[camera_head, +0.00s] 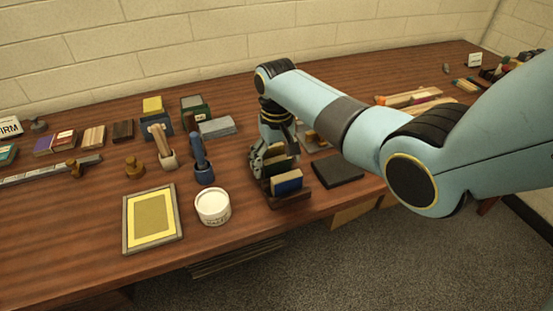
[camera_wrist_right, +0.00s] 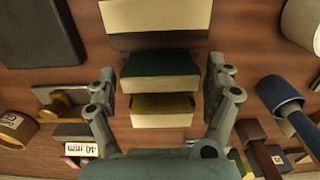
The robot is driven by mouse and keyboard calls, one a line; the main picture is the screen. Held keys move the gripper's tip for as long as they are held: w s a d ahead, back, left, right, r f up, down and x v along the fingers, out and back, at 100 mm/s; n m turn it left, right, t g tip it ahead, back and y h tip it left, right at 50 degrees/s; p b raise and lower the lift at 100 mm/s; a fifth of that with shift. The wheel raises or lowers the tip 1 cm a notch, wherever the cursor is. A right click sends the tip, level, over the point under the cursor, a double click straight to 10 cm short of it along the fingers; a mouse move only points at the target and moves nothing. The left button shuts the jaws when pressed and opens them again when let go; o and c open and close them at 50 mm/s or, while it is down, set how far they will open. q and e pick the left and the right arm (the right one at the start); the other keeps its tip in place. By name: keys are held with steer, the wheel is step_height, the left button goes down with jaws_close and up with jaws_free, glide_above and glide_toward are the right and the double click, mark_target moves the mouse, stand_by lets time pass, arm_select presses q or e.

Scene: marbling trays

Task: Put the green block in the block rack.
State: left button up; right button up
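The dark block rack (camera_head: 292,200) stands near the table's front edge, with a blue block (camera_head: 287,184) in its front part. The green block (camera_wrist_right: 160,63) shows dark green with a cream side in the right wrist view, between the blue block's cream back (camera_wrist_right: 155,14) and a yellow block (camera_wrist_right: 162,108). My right gripper (camera_wrist_right: 161,75) points down over the rack's rear part, its fingers either side of the green block with small gaps; it looks open. In the head view the gripper (camera_head: 268,165) partly hides the rear blocks. I cannot tell how deep the green block sits. My left gripper is out of view.
A dark slab (camera_head: 338,170) lies right of the rack. A white tub (camera_head: 212,207) and a blue-handled tool (camera_head: 201,160) stand to its left. A framed yellow tray (camera_head: 131,225) lies farther left. Stacked blocks and a grey pad (camera_head: 216,127) stand behind.

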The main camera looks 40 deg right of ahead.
mark_target(276, 158)
steer(key=shift+o, duration=0.5)
steer(key=shift+r, duration=0.1)
steer(key=shift+r, duration=0.25)
step_height(276, 158, up, 12)
steer(key=shift+f, duration=0.2)
